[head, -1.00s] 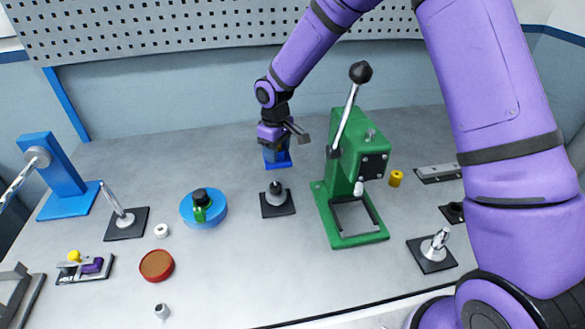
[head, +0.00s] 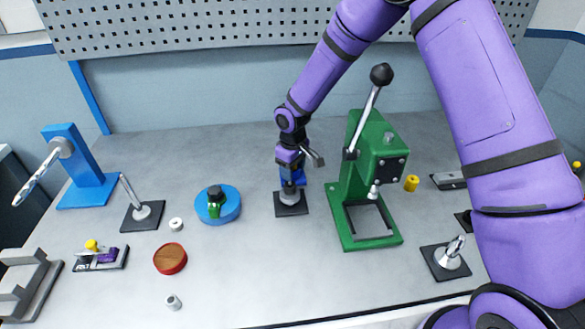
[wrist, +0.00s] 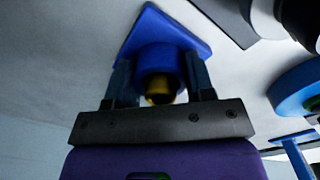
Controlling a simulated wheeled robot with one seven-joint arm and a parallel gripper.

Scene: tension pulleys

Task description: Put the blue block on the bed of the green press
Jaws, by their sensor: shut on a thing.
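My gripper (head: 291,168) is shut on the blue block (head: 301,178), just left of the green press. In the wrist view my gripper (wrist: 160,82) has a finger on each side of the block's round upper part. The blue block (wrist: 150,36) shows a square base, with something yellow inside the round part. Whether its base clears the table is hard to tell. The green press (head: 355,185) stands right of my gripper, its lever up. Its bed (head: 374,242), a green base with a dark-railed frame, is empty.
A black plate with a grey post (head: 289,210) lies directly under or in front of my gripper. A blue disc (head: 232,205) and a blue press (head: 88,170) are to the left. A yellow cylinder (head: 411,183) and a plated clamp (head: 449,258) are right of the green press.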

